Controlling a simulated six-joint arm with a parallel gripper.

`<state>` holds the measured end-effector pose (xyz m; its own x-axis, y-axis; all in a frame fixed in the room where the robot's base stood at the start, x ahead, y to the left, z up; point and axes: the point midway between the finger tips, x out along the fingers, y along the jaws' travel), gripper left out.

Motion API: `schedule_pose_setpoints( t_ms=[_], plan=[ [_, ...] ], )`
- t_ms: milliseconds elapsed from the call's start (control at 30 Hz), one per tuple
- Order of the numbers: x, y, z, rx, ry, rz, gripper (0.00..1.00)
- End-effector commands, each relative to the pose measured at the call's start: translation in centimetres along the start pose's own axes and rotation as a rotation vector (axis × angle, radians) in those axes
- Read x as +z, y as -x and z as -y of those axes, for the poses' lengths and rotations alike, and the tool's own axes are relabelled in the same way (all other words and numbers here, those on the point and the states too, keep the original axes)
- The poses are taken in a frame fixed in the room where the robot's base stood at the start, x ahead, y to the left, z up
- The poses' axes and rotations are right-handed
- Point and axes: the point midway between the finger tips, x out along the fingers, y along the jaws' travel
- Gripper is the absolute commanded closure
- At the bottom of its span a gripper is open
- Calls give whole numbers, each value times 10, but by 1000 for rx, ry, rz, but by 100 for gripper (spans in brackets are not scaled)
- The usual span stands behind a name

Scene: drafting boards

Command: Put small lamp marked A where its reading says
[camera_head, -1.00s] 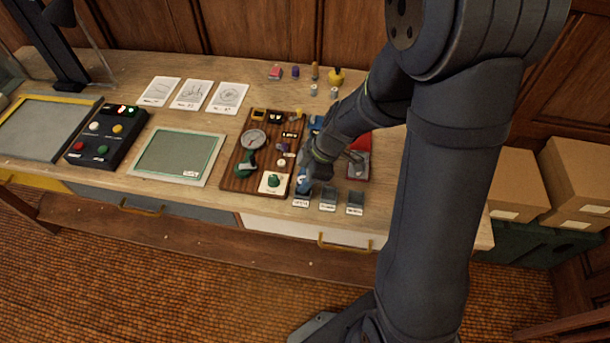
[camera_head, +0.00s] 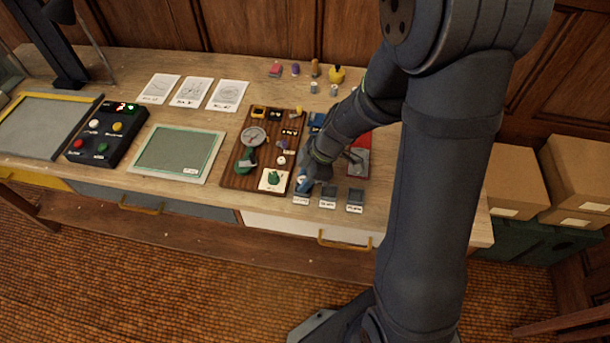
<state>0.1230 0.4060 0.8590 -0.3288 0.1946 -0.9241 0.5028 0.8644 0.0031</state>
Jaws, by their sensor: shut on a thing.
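My gripper (camera_head: 308,178) is pointed down at the front of the bench, just right of the wooden instrument board. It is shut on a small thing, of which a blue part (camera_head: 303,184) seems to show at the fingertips. Its marking cannot be read. The held thing is low over or in the leftmost of three small labelled bins (camera_head: 301,197); I cannot tell which. The middle bin (camera_head: 328,193) and right bin (camera_head: 355,196) look empty. The wooden board (camera_head: 237,181) carries a round gauge (camera_head: 253,137) and a green piece (camera_head: 246,158). Readings are too small to make out.
A black box (camera_head: 105,140) with coloured buttons and a lit display stands left, beside a green-edged panel (camera_head: 178,153). Paper cards (camera_head: 190,91) lie behind. Small coloured items and pale cylinders (camera_head: 315,87) stand at the back. A red and grey object (camera_head: 358,163) is right of my gripper.

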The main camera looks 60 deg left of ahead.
Motion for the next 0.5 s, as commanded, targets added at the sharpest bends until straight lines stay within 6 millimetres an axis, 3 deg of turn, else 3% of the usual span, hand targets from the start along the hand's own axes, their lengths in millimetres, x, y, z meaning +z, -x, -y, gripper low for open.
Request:
schedule_pose_setpoints(
  t_ms=[233,267,300,367,500],
  plan=[
    [0,-1,0,0,0,0,100],
    [0,-1,0,0,1,0,70],
    [0,-1,0,0,1,0,62],
    [0,-1,0,0,1,0,50],
    [0,-1,0,0,1,0,48]
  ],
)
